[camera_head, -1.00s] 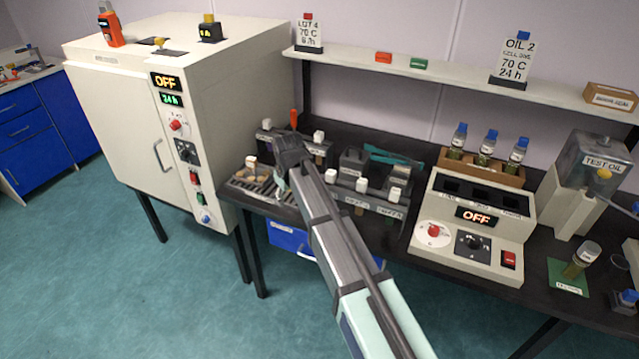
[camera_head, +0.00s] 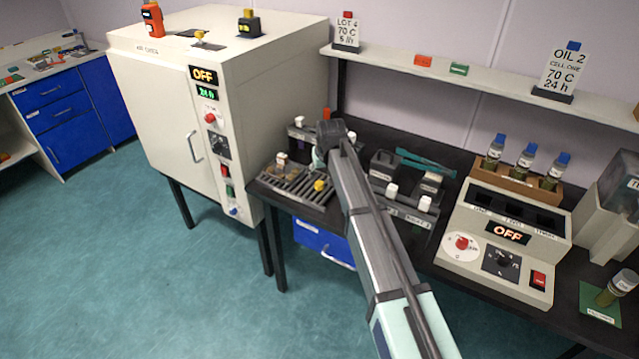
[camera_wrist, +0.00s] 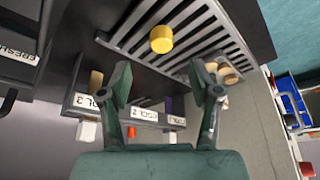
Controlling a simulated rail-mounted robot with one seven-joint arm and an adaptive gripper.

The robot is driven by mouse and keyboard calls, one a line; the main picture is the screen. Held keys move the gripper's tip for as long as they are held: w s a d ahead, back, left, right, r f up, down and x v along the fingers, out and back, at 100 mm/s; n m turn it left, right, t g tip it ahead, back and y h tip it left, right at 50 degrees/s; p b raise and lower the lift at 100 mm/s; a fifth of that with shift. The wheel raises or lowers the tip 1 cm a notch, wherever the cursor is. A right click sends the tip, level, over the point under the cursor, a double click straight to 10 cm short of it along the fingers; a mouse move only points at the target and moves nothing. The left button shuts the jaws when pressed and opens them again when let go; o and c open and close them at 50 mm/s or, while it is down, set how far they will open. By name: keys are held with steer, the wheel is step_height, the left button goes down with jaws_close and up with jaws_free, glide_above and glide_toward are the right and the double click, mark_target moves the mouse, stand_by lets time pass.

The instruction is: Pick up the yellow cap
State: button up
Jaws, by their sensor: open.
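The yellow cap (camera_head: 320,186) sits on the slatted grey rack (camera_head: 290,197) at the left end of the dark bench. In the wrist view the round yellow cap (camera_wrist: 162,38) lies on the slats, beyond my fingertips and roughly centred between them. My gripper (camera_wrist: 163,84) is open and empty, with a finger on each side, apart from the cap. In the head view my gripper (camera_head: 319,157) is over the back of the rack area, and my wrist partly hides its fingers.
Tan and white pieces (camera_head: 282,160) lie on the rack's left. A labelled holder with white-capped items (camera_head: 410,204) stands to the right. The oven (camera_head: 160,100) rises at the left. The control box reading OFF (camera_head: 508,233) stands farther right.

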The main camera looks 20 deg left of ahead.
mark_target(319, 183)
steer(key=shift+p+x, duration=1.25)
steer(key=shift+x, duration=2.35)
steer(key=shift+a+r, duration=0.1)
jaws_close()
steer(key=shift+r, duration=0.1)
